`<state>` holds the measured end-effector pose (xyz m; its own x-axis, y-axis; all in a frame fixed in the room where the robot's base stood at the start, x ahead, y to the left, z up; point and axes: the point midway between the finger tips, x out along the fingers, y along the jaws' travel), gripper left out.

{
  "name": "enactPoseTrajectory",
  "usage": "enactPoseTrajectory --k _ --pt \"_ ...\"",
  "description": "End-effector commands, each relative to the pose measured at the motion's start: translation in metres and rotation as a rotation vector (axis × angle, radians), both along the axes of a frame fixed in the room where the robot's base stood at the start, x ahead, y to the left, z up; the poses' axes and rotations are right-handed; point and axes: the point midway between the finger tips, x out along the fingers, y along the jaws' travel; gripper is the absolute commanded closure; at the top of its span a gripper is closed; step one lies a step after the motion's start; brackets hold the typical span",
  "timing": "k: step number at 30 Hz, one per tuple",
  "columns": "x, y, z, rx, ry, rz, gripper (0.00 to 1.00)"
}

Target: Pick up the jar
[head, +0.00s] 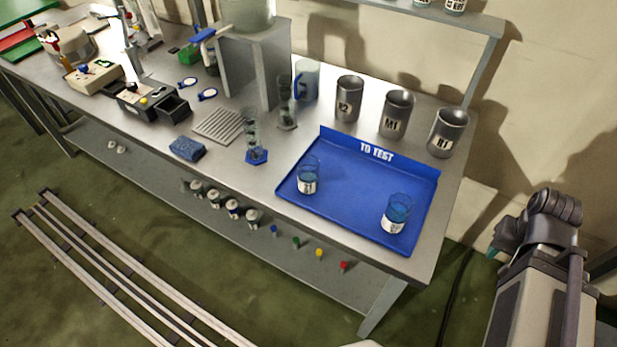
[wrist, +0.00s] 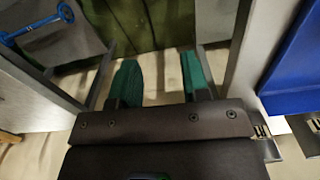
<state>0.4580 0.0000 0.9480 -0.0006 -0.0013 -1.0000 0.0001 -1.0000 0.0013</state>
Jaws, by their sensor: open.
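Two clear jars with blue liquid and white labels stand upright on the blue TO TEST tray (head: 350,218) in the head view. One jar (head: 308,178) is near the tray's left side, the other jar (head: 396,215) near its front right. Which one the task means, I cannot tell. More labelled jars (head: 455,5) stand on the high shelf, cut off by the top edge. My gripper (wrist: 160,80), with teal fingers, is open and empty in the wrist view. My arm is right of the table in the head view, apart from the jars.
Three metal cups, one of them the middle cup (head: 397,115), stand behind the tray. The tray's middle is clear. Small bottles (head: 233,208) sit on the lower shelf.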

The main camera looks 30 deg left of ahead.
Motion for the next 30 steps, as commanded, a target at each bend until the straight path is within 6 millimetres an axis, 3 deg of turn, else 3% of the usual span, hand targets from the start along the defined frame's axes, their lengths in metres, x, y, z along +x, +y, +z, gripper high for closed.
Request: enactPoseTrajectory --k 11,24,30 --pt "0.0 0.0 0.0 0.0 0.0 0.0 0.57" --pt "0.0 0.0 0.0 0.0 0.0 0.0 0.16" --pt "0.0 0.0 0.0002 0.0 0.0 0.0 0.15"
